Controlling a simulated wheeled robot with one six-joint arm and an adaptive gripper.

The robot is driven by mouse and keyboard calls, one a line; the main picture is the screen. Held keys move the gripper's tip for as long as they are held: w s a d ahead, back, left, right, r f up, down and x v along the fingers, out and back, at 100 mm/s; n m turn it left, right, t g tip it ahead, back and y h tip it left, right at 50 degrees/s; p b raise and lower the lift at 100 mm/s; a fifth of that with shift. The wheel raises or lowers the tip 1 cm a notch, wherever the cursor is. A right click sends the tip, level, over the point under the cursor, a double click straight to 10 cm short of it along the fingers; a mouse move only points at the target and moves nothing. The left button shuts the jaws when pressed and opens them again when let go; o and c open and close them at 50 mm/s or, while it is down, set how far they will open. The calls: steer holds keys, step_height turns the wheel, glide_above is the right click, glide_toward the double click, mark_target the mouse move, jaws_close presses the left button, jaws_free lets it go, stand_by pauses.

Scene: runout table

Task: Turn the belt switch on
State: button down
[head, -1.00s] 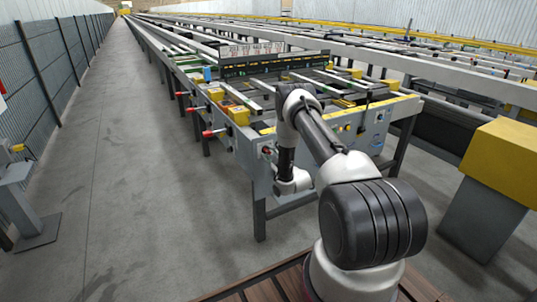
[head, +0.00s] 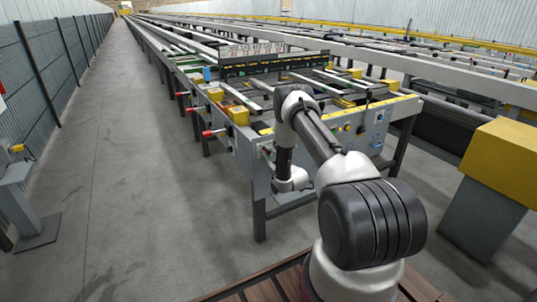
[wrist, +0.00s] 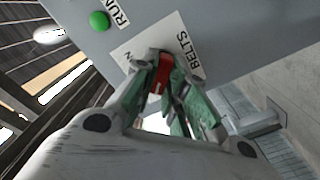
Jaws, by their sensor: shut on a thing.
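The belt switch (wrist: 163,73) is a red lever on a pale plate (wrist: 126,55) marked "BELTS", in the wrist view. An "N" shows at the plate's lower left edge; the rest of that word is hidden. My gripper (wrist: 165,82) has its green-padded fingers closed around the red lever, one on each side. The fingers cover part of the lever and plate, so I cannot tell its exact setting. In the head view the switch is hidden by my gripper and arm at the left end of the grey table front (head: 343,137).
A green button (wrist: 98,20) marked "RUN" sits beside the plate on the same grey panel. Red-tipped handles (head: 208,134) stick out from the table's left side. A yellow-topped grey post (head: 501,158) stands at right. The aisle floor (head: 130,190) at left is clear.

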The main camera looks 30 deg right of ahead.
steer(key=m, duration=0.8)
steer(key=shift+d+m, duration=0.1)
steer(key=shift+m, duration=0.2)
steer(key=m, duration=0.4)
steer(key=shift+m, duration=0.3)
steer(key=shift+d+m, duration=0.1)
steer(key=shift+m, duration=2.2)
steer(key=c, duration=1.5)
jaws_free()
steer(key=shift+o, duration=0.2)
